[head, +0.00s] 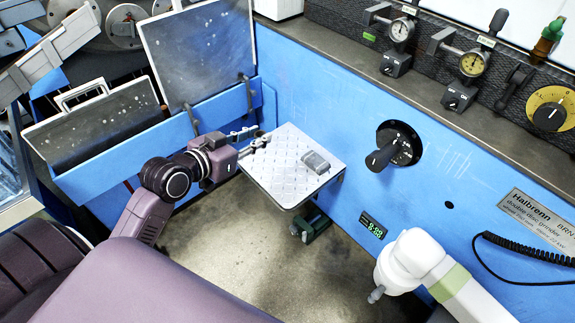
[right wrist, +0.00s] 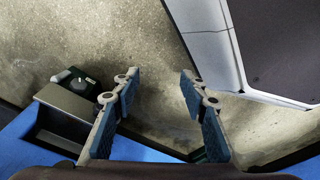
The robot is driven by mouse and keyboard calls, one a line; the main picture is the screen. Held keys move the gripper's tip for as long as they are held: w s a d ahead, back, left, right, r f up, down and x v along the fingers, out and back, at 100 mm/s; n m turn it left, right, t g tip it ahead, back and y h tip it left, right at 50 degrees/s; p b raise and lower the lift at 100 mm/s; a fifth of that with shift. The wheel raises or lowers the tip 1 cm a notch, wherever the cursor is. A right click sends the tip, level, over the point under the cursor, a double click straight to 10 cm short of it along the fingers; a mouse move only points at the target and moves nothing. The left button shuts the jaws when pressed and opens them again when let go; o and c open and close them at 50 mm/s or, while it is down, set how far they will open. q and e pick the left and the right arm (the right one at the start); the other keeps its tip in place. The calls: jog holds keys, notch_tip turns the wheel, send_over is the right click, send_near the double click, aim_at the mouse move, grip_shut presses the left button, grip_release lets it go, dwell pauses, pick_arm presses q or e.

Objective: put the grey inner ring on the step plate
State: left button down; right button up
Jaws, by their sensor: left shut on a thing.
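The step plate (head: 280,187) is a light metal plate with a tread pattern, fixed to the blue machine wall. My left gripper (head: 263,137) is at the plate's far left corner, with its fingers pointing right. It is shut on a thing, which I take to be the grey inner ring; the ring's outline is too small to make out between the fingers. I cannot tell whether it touches the plate. My right gripper (right wrist: 158,74) is open and empty in the right wrist view, above a worn floor.
A small grey block (head: 316,162) lies on the plate's right part; the front and middle are bare. A black knob (head: 380,158) sticks out of the wall to the right. A white and green arm-like part (head: 420,265) stands at lower right. A dark tray (head: 95,125) is at left.

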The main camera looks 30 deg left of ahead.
pick_arm(q)
jog(key=w+a+f+n+y+b, duration=0.3)
jog(key=w+a+f+b, duration=0.25)
jog(key=w+a, duration=0.3)
pick_arm(e)
jog(key=w+a+r+t+b, duration=0.1)
jog(key=w+r+b, duration=0.4)
jog(key=w, duration=0.5)
pick_arm(q)
jog(key=n+y+b, duration=0.1)
jog(key=y+b, duration=0.1)
send_over(263, 163)
notch_tip(263, 163, down, 13)
notch_tip(263, 163, down, 7)
jog(key=shift+s+f+b, duration=0.1)
jog(key=shift+b, duration=0.9)
notch_tip(263, 163, down, 4)
jog(key=shift+f+b, duration=0.25)
jog(key=shift+b, duration=0.65)
jog(key=shift+f, duration=0.15)
pick_arm(e)
notch_tip(263, 163, up, 14)
jog(key=t, duration=0.1)
jog(key=shift+w+a+t, duration=0.2)
jog(key=shift+t, duration=0.1)
jog(key=shift+w+a+r, duration=0.1)
jog(key=shift+w, duration=0.2)
